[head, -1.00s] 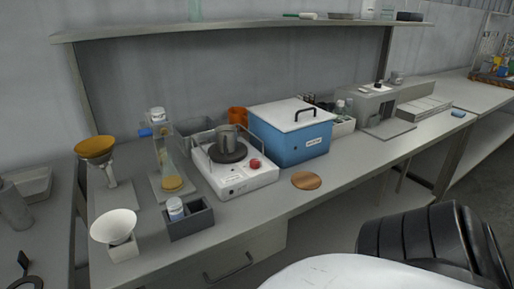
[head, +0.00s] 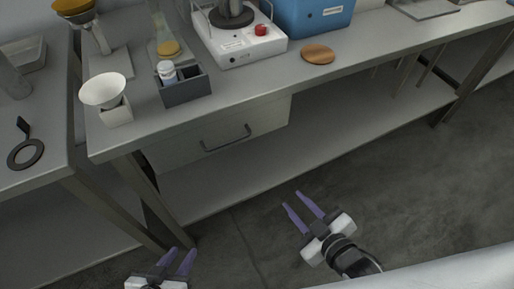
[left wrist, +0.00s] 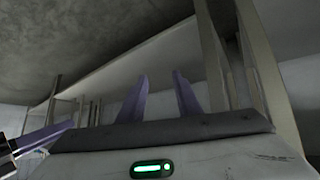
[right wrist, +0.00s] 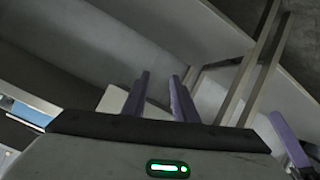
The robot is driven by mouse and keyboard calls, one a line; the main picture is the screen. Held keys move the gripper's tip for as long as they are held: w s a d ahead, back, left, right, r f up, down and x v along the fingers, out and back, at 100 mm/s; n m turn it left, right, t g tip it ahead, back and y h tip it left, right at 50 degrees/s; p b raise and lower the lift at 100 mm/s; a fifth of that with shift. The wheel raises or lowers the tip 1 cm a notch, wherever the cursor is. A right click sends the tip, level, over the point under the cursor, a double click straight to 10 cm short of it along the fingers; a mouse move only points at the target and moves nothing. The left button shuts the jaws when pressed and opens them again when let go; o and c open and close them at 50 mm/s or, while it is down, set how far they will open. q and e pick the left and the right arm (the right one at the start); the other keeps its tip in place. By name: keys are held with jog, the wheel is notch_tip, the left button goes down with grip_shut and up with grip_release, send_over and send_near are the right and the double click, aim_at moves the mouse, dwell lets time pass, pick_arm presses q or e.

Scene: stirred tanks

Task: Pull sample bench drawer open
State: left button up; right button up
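The bench drawer (head: 222,136) is a grey front under the bench top at its left end, with a dark bar handle (head: 226,139). It looks shut. My left gripper (head: 180,262) is at the bottom of the head view, below and left of the drawer, with its purple fingers apart and empty. My right gripper (head: 296,203) is below and right of the drawer, its purple fingers apart and empty. Both are clear of the handle. The fingers also show apart in the left wrist view (left wrist: 162,98) and the right wrist view (right wrist: 159,98).
The sample bench (head: 240,95) carries a white stirrer (head: 240,45), a blue box (head: 318,15), a grey holder (head: 186,90), a white funnel (head: 104,90) and a cork disc (head: 318,54). A lower shelf (head: 330,135) runs beneath. The floor (head: 400,190) in front is clear.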

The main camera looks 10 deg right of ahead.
jog(key=w+a+r+n+t+y+b, duration=0.1)
jog(key=w+a+r+n+y+b, duration=0.2)
jog(key=n, duration=0.6)
jog(key=w+a+r+n+t+y+b, duration=0.2)
jog(key=w+a+r+n+y, duration=0.4)
jog(key=w+a+n, duration=0.3)
jog(key=shift+w+a+r+n+b, duration=0.2)
jog(key=shift+a+r+n+b, duration=0.3)
jog(key=shift+a+r, duration=0.5)
jog(key=shift+f, duration=0.1)
grip_shut()
